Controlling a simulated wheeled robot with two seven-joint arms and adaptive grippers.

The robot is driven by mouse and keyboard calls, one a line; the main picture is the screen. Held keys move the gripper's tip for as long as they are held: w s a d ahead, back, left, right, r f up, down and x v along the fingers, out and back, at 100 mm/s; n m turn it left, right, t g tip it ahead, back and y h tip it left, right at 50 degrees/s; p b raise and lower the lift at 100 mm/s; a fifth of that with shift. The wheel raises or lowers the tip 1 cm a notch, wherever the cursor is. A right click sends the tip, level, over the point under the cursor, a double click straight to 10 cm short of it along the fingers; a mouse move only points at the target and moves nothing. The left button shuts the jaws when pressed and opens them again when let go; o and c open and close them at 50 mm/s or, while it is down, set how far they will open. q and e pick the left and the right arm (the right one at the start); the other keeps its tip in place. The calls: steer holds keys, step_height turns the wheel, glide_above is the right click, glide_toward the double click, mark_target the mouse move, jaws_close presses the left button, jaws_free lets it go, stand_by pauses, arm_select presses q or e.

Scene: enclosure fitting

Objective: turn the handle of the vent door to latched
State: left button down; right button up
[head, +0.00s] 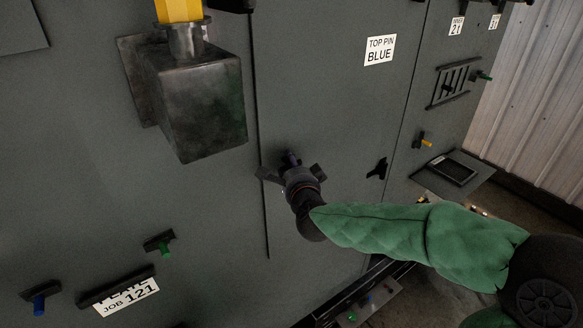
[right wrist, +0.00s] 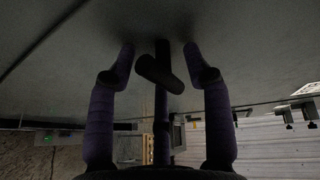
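My right gripper (head: 291,160) is up against a large grey door panel (head: 330,110), near the panel's left edge. In the head view my gripper mostly hides this handle. I cannot tell from the labels which door is the vent door. My left gripper is not in view.
A dark metal box (head: 195,100) with a yellow top juts out left of my gripper. Another black handle (head: 378,169) sits at the panel's right side. A slatted vent (head: 453,83) and an open-topped ledge (head: 453,170) are farther right. A "JOB 121" plate (head: 130,297) is lower left.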

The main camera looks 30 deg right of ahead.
jaws_close()
steer(key=shift+f+n+b, duration=0.15)
steer(key=shift+n+b, duration=0.25)
steer(key=shift+b, duration=0.3)
steer(key=n+t+b, duration=0.1)
steer(key=n+b, duration=0.3)
steer(key=b, duration=0.2)
steer(key=n+t+h+b, duration=0.1)
steer(key=n+t+b, duration=0.1)
steer(key=n+b, duration=0.2)
steer(key=shift+d+f+t+b, duration=0.2)
steer(key=shift+t+b, duration=0.1)
steer(key=shift+b, duration=0.55)
steer(key=n+t+y+b, duration=0.1)
steer(key=n+b, duration=0.2)
steer(key=b, duration=0.1)
steer(key=n+t+b, duration=0.1)
steer(key=n+b, duration=0.2)
steer(key=b, duration=0.1)
steer(key=n+t+y+b, duration=0.1)
steer(key=n+b, duration=0.2)
steer(key=b, duration=0.1)
steer(key=shift+r+y, duration=0.15)
steer(key=shift+y, duration=0.15)
steer(key=shift+w+r+n+y+b, duration=0.15)
steer(key=shift+n+y+b, duration=0.35)
steer(key=shift+n+b, duration=0.45)
